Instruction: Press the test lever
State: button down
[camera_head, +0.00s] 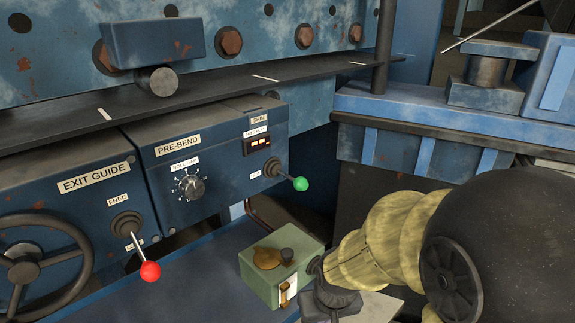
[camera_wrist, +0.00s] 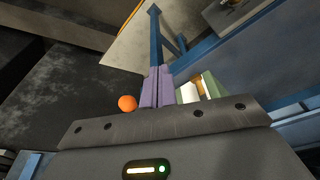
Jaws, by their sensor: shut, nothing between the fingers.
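No lever label in view legibly reads "test". A sage-green box (camera_head: 275,268) with a brass disc and a dark knob on top stands just left of my wrist in the head view. Part of it shows right of my fingers in the wrist view (camera_wrist: 184,94). An orange ball knob (camera_wrist: 127,103) is just left of my fingers in the wrist view, apart from them in the picture. Its stem and mount are hidden. My gripper (camera_wrist: 158,72) has purple fingers, shut and empty. In the head view its fingertips cannot be made out near the dark wrist.
A red-knobbed lever (camera_head: 150,271) is on the EXIT GUIDE panel. A green-knobbed lever (camera_head: 300,183) is on the PRE-BEND panel, beside a dial (camera_head: 189,187). A handwheel (camera_head: 30,268) is at left. A blue ledge (camera_head: 200,275) runs below the panels.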

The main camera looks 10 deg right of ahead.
jog(key=shift+w, duration=0.1)
notch_tip(320, 180, up, 37)
jog(key=m+p, duration=1.2)
jog(key=p, duration=0.4)
send_over(301, 179)
jog(key=s+a, duration=0.1)
jog(key=s, duration=0.4)
jog(key=shift+w+r+t+h+b, duration=0.1)
jog(key=shift+w+t+h+b, duration=0.1)
jog(key=shift+t+h+b, duration=0.15)
jog(key=p+x, duration=0.5)
jog(key=x, duration=0.9)
jog(key=shift+s, duration=0.1)
jog(key=shift+f+b, duration=0.25)
jog(key=shift+b, duration=0.15)
